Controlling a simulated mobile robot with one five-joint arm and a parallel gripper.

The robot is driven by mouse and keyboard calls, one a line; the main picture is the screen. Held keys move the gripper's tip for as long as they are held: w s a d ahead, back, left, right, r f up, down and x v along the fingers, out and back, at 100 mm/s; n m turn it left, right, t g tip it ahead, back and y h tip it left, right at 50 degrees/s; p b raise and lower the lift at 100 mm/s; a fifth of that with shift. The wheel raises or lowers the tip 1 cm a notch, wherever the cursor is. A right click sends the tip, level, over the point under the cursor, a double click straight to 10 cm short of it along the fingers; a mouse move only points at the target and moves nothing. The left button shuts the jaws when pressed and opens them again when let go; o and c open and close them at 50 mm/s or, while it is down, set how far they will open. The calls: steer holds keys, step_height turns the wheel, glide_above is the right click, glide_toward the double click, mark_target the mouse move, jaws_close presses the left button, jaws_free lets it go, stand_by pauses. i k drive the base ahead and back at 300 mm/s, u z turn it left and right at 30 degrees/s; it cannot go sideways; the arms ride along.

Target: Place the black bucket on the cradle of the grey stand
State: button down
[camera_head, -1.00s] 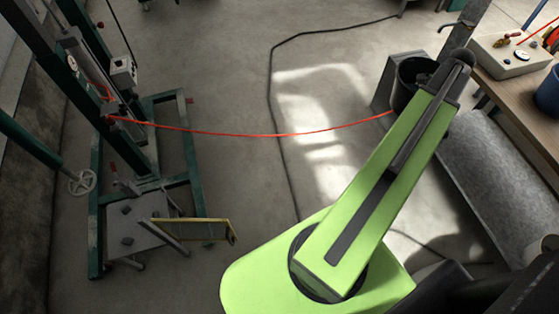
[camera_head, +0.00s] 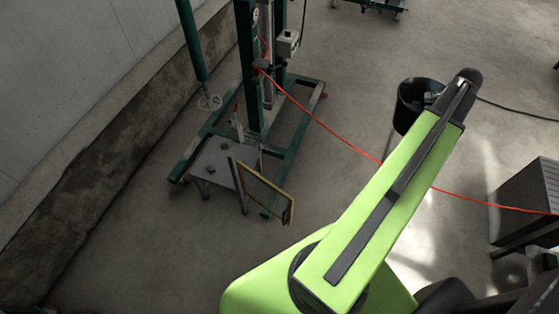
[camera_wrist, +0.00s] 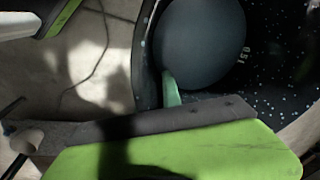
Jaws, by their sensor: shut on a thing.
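The black bucket (camera_head: 404,114) hangs at the end of my green arm in the head view, roughly upright and clear of the floor. My gripper (camera_head: 432,98) is shut on it at the near rim; the fingertips are mostly hidden. In the wrist view the bucket's speckled inner wall (camera_wrist: 262,75) with white volume marks fills the upper right, partly covered by a dark round shape. A low grey stand (camera_head: 212,160) with small pieces on top is at the left, in front of the green frame. The bucket is well to its right, apart from it.
A green machine frame (camera_head: 292,140) stands behind the grey stand. A yellow-edged panel (camera_head: 268,192) leans out at its front right. A red line (camera_head: 350,147) crosses from the frame to a dark grey box (camera_head: 528,203) at the right. Floor between stand and bucket is otherwise clear.

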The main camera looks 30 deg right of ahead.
mark_target(226, 161)
steer(key=u, duration=1.05)
steer(key=k, duration=0.7)
steer(key=z, duration=0.1)
steer(key=i, duration=1.1)
steer(key=u, duration=0.3)
